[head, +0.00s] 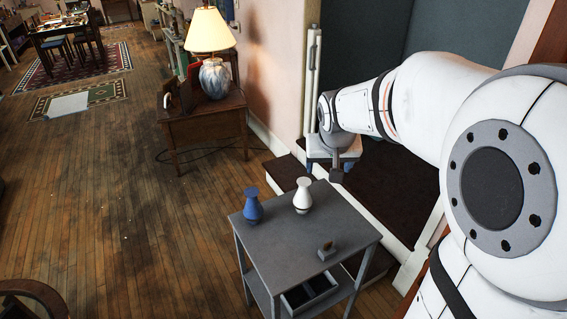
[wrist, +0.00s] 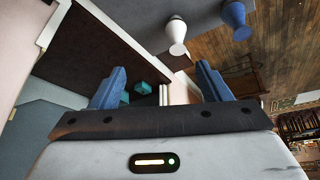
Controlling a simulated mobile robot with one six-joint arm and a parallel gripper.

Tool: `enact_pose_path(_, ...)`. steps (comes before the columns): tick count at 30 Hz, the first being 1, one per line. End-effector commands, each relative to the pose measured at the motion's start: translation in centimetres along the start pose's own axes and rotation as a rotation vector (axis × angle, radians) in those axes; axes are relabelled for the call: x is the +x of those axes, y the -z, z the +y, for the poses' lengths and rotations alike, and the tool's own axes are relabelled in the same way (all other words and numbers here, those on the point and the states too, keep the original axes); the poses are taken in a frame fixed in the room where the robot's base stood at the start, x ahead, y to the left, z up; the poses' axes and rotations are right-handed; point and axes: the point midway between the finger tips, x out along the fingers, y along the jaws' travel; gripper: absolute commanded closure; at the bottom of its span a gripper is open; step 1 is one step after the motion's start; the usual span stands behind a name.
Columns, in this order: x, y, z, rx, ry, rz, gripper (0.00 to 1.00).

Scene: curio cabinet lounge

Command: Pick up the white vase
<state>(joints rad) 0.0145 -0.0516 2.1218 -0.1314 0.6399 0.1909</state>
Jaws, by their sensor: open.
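The white vase (head: 302,195) stands upright on a small grey side table (head: 290,243), near its back edge. It also shows at the top of the wrist view (wrist: 177,35). A similar blue vase (head: 253,206) stands to its left on the same table, and in the wrist view (wrist: 235,18) it is to the right of the white one. My gripper (wrist: 160,78) is open, with its two blue fingers apart and nothing between them. It is apart from both vases; in the head view the arm's end is beyond the table, up and right of the white vase.
A small grey block with a brownish piece (head: 326,251) sits on the table's front right. An open drawer or tray (head: 308,291) is below the tabletop. A wooden desk (head: 205,125) with a lit lamp (head: 210,35) stands behind. Dark steps (head: 385,190) lie right.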

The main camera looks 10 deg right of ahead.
Motion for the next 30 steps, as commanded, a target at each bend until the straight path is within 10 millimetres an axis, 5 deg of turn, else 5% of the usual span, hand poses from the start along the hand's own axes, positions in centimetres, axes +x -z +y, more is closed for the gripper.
enact_pose_path(1,4.6,0.6,-0.6,0.007,-0.003,0.002,0.29)
enact_pose_path(6,14.6,4.0,-2.4,0.040,-0.009,0.037,0.29)
enact_pose_path(12,23.2,6.1,-3.9,0.064,-0.005,0.066,0.29)
enact_pose_path(30,30.9,7.6,-4.5,0.077,-0.001,0.076,0.29)
